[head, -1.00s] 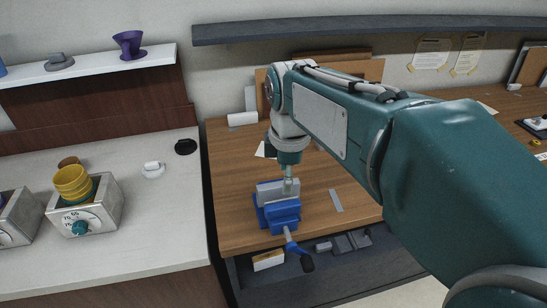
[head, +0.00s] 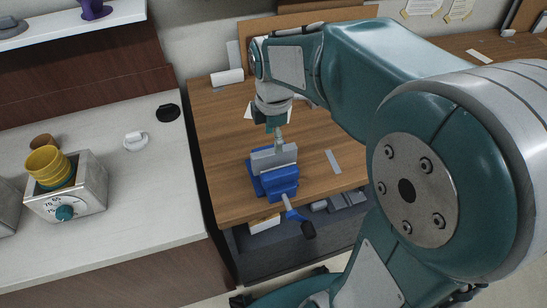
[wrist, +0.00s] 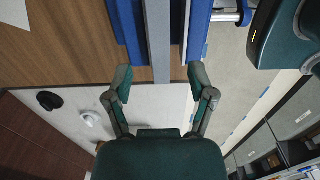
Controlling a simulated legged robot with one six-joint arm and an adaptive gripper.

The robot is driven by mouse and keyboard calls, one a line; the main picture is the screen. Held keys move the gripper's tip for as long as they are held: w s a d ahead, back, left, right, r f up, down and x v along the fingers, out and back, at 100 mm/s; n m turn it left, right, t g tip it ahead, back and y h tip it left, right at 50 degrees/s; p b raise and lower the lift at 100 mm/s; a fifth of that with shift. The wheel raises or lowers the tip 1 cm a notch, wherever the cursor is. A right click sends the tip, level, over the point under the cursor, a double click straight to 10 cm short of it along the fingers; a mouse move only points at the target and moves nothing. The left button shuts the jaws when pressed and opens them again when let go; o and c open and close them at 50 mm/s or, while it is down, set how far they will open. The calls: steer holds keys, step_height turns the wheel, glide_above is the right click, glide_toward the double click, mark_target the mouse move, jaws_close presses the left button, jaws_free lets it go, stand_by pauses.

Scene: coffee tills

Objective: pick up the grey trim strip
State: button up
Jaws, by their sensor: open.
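A grey strip (head: 274,158) stands on edge in the blue vise (head: 283,181) on the wooden bench. In the wrist view, the strip (wrist: 160,35) runs between the blue vise parts (wrist: 196,30), and its near end reaches between my fingertips in the picture. My gripper (head: 280,146) is over the vise, pointing down, with the strip close below. In the wrist view, my gripper (wrist: 160,76) is open, one finger to each side of the strip. Contact cannot be told. A second, flat grey strip (head: 333,161) lies on the bench right of the vise.
The vise handle (head: 301,221) sticks out past the bench's front edge. A pale counter (head: 120,205) to the left holds a steel box (head: 83,200) with yellow cups (head: 47,165). A white roll (head: 227,78) lies at the back of the bench (head: 225,190).

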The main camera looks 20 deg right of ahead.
mark_target(274, 159)
step_height(274, 159, down, 4)
steer(key=shift+r, duration=0.1)
jaws_close()
steer(key=shift+r, duration=0.1)
